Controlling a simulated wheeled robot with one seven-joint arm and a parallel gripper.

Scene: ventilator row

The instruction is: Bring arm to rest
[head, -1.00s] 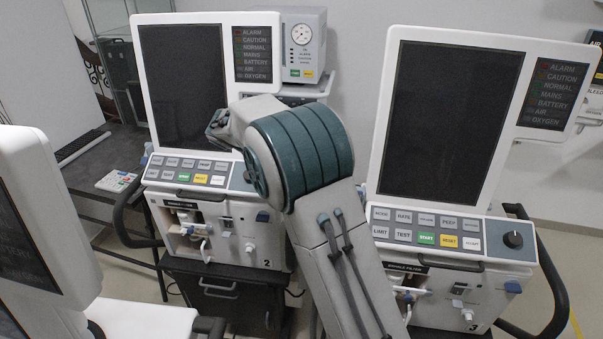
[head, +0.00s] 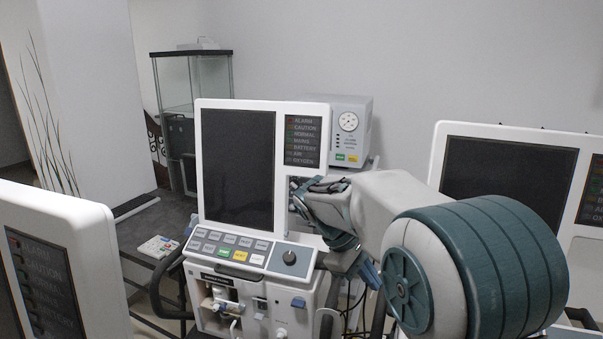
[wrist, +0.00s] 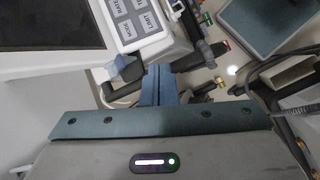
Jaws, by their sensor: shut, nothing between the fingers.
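My arm reaches in from the lower right of the head view, with its large teal-banded joint in front. It bends down between the middle ventilator (head: 237,165) and the right ventilator (head: 510,165). My gripper (wrist: 158,78) shows in the wrist view as two blue-grey fingers pressed together, with nothing between them. A ventilator's button panel (wrist: 135,20) and a dark handle (wrist: 200,55) are close beyond the fingers. I cannot tell whether the fingers touch anything. In the head view my arm hides part of the right ventilator.
Another ventilator (head: 65,265) stands close at the left. A grey gauge box (head: 348,128) sits behind the middle ventilator. A glass cabinet (head: 195,85) and a dark table (head: 150,225) are at the back left. Cables hang between the machines. The space above the screens is clear.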

